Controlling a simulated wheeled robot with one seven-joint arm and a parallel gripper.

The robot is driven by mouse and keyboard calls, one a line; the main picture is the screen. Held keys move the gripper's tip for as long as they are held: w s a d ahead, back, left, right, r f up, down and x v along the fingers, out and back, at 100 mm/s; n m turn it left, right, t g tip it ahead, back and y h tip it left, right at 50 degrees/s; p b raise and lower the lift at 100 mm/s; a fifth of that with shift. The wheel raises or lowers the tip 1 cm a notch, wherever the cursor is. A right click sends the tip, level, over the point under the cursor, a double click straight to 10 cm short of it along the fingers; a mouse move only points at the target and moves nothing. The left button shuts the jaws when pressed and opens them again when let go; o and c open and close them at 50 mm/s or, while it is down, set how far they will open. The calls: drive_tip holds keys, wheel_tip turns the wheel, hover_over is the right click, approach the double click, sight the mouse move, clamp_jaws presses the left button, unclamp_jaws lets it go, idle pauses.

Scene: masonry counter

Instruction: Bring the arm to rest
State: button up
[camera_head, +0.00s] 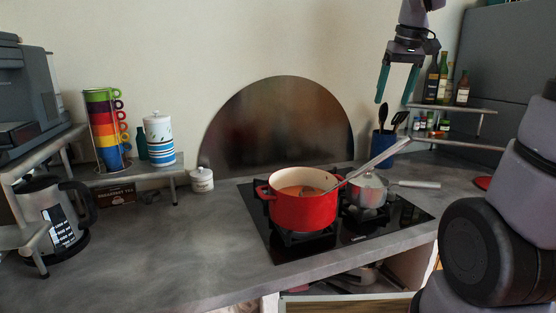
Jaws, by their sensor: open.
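My gripper (397,84) is at the upper right of the head view, pointing down. Its two teal fingers are apart and nothing is between them. It hangs in the air, above the level of the blue utensil holder and to the left of the bottles in the picture. Parts of my own arm fill the right edge of the view. The upper part of my arm above the gripper is cut off by the top of the frame.
A red pot (303,209) with a ladle (372,158) and a lidded saucepan (368,190) stand on the black hob (285,246). A utensil holder (386,144) and bottles (443,82) are at the right. A kettle (50,215) stands left. The counter's front left (190,265) is clear.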

drive_tip(key=s+a+m+t, duration=0.1)
drive_tip(key=s+a+m, duration=0.1)
drive_tip(key=s, duration=0.5)
drive_tip(key=s+a+m+t+y, duration=0.1)
drive_tip(key=s+a+m+t, duration=0.1)
drive_tip(key=s, duration=0.6)
drive_tip(key=shift+s+f+m+t+y, duration=0.15)
drive_tip(key=shift+s+m+t+y, duration=0.15)
clamp_jaws()
idle(0.6)
